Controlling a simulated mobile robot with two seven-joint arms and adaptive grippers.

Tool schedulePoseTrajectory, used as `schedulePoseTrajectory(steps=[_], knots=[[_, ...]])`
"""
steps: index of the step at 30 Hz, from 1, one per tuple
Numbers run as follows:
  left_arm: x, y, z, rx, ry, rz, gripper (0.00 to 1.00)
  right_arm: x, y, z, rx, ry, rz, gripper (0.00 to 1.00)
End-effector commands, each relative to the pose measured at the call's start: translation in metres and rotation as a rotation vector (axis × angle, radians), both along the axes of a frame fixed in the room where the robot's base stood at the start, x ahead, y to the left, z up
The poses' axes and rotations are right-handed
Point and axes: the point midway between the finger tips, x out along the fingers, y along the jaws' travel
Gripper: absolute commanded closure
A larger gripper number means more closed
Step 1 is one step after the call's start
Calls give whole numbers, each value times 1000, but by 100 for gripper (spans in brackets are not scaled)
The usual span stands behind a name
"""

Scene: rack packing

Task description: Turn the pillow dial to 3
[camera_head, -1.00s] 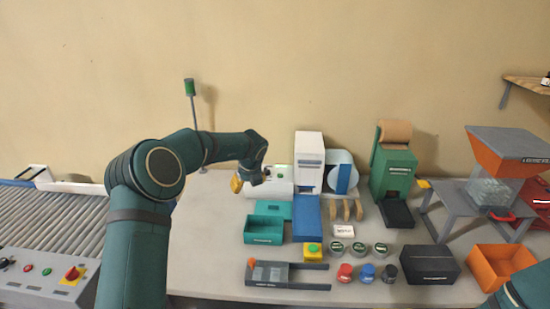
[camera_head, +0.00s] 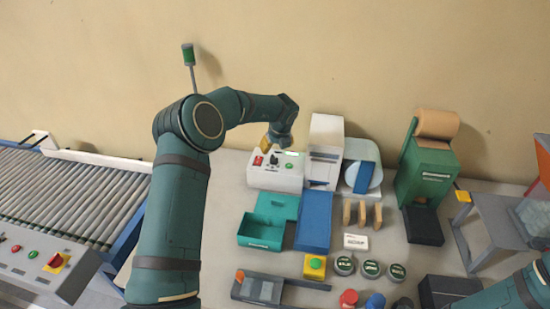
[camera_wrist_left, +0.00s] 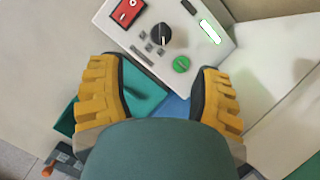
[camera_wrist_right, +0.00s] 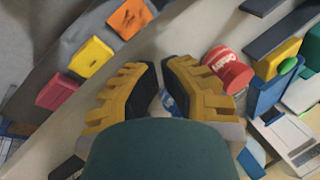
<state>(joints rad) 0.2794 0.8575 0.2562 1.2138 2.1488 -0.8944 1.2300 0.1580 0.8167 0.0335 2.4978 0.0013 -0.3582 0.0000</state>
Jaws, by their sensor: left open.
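The white control box (camera_head: 276,178) stands on the table left of the tall white machine. In the left wrist view its sloped panel (camera_wrist_left: 203,57) carries a black round dial (camera_wrist_left: 160,37) with a white pointer mark. A red rocker switch (camera_wrist_left: 128,12), a green button (camera_wrist_left: 181,64) and a small lit display (camera_wrist_left: 210,32) sit around the dial. The digits and dial scale are too small to read. My left gripper (camera_wrist_left: 158,68) is open and empty, with the dial beyond its fingertips. My right gripper (camera_wrist_right: 160,62) shows a narrow gap between its fingertips and holds nothing visible.
A teal bin (camera_head: 262,232) and a blue ramp (camera_head: 313,222) lie in front of the box. The tall white machine (camera_head: 324,150) stands close on its right. A conveyor (camera_head: 70,195) runs at the left.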

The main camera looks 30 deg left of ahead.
Motion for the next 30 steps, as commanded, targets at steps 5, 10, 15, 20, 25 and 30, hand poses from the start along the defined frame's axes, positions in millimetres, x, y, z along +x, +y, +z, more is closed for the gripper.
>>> schedulePoseTrajectory(steps=[5, 10, 15, 20, 25, 30], knots=[[10, 9, -35, 0, 3, 1, 35, 0, 0, 1, 0, 0, 0, 100], [20, 16, -64, -1, 2, 1, 35, 0, 0, 2, 0, 0, 0, 100], [27, 22, -84, 0, 1, 1, 35, 0, 0, 3, 0, 0, 1, 100], [30, 25, -93, 0, 0, 0, 35, 0, 0, 3, 0, 0, 1, 100], [30, 26, -95, 0, 0, 0, 35, 0, 0, 3, 0, 0, 1, 100], [30, 25, -95, 0, 0, 0, 40, 0, 0, 3, 0, 0, 1, 100]])
